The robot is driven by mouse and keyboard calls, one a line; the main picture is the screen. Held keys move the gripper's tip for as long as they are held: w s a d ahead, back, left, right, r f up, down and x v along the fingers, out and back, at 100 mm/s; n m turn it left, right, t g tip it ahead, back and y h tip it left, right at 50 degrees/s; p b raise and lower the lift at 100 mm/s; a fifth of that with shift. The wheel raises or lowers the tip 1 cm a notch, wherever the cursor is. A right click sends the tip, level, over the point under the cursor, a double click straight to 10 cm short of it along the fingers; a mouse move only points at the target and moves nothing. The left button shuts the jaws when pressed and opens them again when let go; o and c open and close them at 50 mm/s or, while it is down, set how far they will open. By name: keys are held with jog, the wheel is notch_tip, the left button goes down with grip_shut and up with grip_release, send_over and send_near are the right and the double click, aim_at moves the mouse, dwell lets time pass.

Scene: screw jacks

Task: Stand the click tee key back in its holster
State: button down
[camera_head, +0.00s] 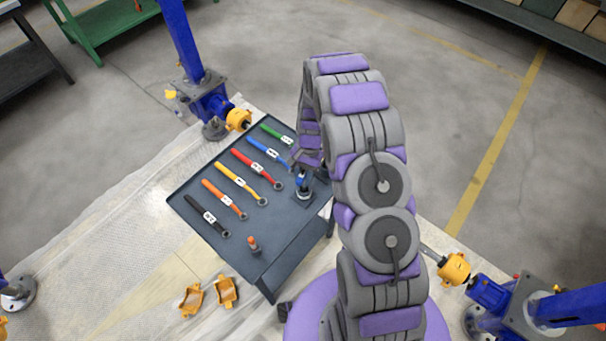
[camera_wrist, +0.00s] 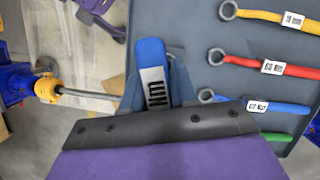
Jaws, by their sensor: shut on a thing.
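The click tee key (camera_wrist: 152,75) shows in the wrist view as a blue end with a pale, black-barred plate. My gripper (camera_head: 304,168) is shut on it, at the right side of the dark cart top. In the head view a small blue part of the key (camera_head: 301,181) shows under my gripper, above the dark holster (camera_head: 304,196). The key's lower end is hidden, so I cannot tell whether it is inside the holster or just above it. My gripper and arm cover part of this area.
The dark cart (camera_head: 200,218) carries several coloured spanners, including a black one (camera_head: 205,215) and a red one (camera_head: 255,168), left of my gripper. A small orange-topped piece (camera_head: 253,244) stands near its front edge. Blue screw jacks (camera_head: 205,98) stand around, and yellow shells (camera_head: 225,291) lie on the floor.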

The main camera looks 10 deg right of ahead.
jog(key=shift+f, duration=0.3)
jog(key=c, duration=0.8)
grip_release()
jog(key=p+v, duration=0.1)
jog(key=v, duration=1.6)
jog(key=shift+p, duration=0.35)
jog(key=shift+w+d+r, duration=0.1)
jog(key=shift+r, duration=0.1)
